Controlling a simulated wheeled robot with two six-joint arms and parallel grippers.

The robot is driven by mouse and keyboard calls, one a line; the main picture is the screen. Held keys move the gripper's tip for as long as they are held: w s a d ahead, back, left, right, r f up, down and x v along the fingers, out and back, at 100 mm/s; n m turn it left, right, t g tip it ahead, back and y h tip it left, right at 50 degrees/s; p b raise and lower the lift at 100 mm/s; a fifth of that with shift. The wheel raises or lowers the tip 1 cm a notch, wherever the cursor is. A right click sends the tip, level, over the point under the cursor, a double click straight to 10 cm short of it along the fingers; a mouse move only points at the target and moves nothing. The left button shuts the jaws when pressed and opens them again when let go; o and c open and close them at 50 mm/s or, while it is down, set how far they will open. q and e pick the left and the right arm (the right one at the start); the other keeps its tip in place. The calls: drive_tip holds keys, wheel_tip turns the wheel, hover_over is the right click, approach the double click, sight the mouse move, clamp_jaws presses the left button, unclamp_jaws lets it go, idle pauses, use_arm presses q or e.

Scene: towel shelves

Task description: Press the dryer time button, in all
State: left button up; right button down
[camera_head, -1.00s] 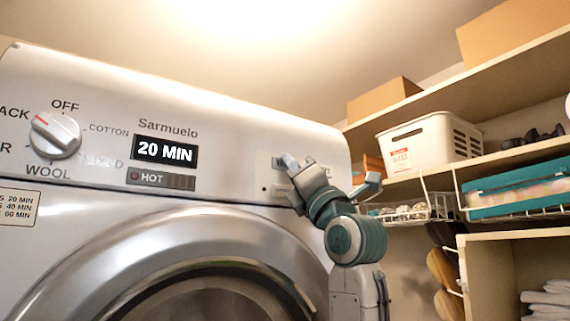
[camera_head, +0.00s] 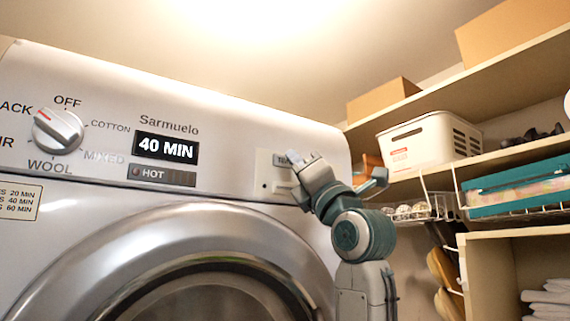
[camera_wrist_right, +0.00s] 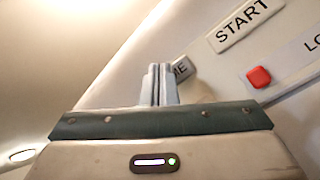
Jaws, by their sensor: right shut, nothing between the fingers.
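The dryer (camera_head: 225,130) is silver and fills the left of the head view. Its display (camera_head: 166,148) reads 40 MIN. The time button (camera_head: 281,160) is a small grey label-like button on the light panel at the dryer's right end. In the right wrist view the time button (camera_wrist_right: 182,69) shows only the letters "ME", the rest hidden behind my fingers. My right gripper (camera_head: 295,157) is shut and empty, its tips at the time button; I cannot tell whether they touch it. The shut fingers (camera_wrist_right: 160,82) also show in the right wrist view. My left gripper is out of view.
A START label (camera_wrist_right: 243,22) and a red button (camera_wrist_right: 259,77) lie right of the fingers. A dial (camera_head: 58,131) is on the dryer's left. Wall shelves (camera_head: 490,163) with a white basket (camera_head: 425,140) stand to the right, close to my right arm.

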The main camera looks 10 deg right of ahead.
drive_tip(key=s, duration=0.1)
drive_tip(key=s+d+b, duration=0.1)
drive_tip(key=s, duration=0.1)
drive_tip(key=s+b, duration=0.1)
drive_tip(key=shift+s+d, duration=0.35)
idle(1.0)
